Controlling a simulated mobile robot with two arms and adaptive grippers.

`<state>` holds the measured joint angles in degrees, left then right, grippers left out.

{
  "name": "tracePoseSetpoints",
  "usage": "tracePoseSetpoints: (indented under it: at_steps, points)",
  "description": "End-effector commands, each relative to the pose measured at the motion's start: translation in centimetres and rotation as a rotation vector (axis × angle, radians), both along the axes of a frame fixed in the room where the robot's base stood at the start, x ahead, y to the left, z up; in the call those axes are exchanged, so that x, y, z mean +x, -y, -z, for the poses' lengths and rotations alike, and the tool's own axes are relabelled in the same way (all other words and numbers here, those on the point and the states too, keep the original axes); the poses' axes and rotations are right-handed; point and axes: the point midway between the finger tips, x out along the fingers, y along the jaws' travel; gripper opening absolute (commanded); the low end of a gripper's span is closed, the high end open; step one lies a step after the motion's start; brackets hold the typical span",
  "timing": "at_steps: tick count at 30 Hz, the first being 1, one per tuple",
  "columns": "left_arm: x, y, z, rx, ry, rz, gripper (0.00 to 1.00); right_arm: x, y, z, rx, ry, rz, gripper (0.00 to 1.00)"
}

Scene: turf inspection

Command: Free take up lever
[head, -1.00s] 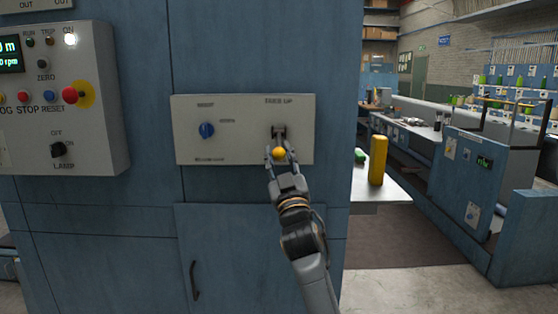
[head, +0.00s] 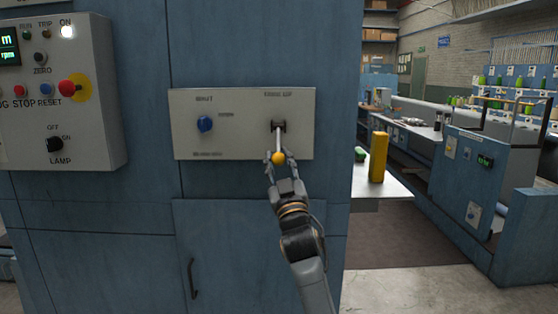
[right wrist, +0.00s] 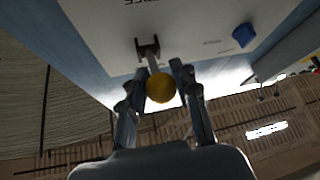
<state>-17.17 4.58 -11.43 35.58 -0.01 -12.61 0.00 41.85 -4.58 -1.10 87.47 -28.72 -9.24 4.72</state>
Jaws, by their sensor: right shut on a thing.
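The take up lever (head: 278,143) has a pale shaft and a yellow ball knob, and sticks out of a dark slot at the right of a grey panel (head: 235,143). The lever points down in the head view. My right gripper (head: 279,166) is shut on the lever, its fingers on either side of the knob. In the right wrist view the yellow knob (right wrist: 160,88) lies between the two fingers, with the panel beyond. My left gripper is not in view.
A blue rotary knob (head: 205,124) is at the left of the same panel. A control box (head: 65,100) with buttons and a lamp switch stands out on the left. A table (head: 375,187) with a yellow cylinder (head: 378,158) is right of the blue cabinet.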

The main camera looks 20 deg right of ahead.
Motion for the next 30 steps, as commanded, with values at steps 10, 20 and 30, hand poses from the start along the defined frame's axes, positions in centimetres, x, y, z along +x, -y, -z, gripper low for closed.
tracePoseSetpoints:
  at_steps: [10,20,30]
  points:
    - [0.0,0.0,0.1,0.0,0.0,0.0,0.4,0.3,0.0,0.8,0.002,-0.019,0.002,0.0]
    - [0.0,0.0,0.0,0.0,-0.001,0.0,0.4,0.2,0.0,0.4,0.001,-0.009,0.001,0.54]
    - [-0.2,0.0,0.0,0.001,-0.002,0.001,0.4,-1.8,-0.1,1.6,0.001,-0.006,-0.001,0.54]
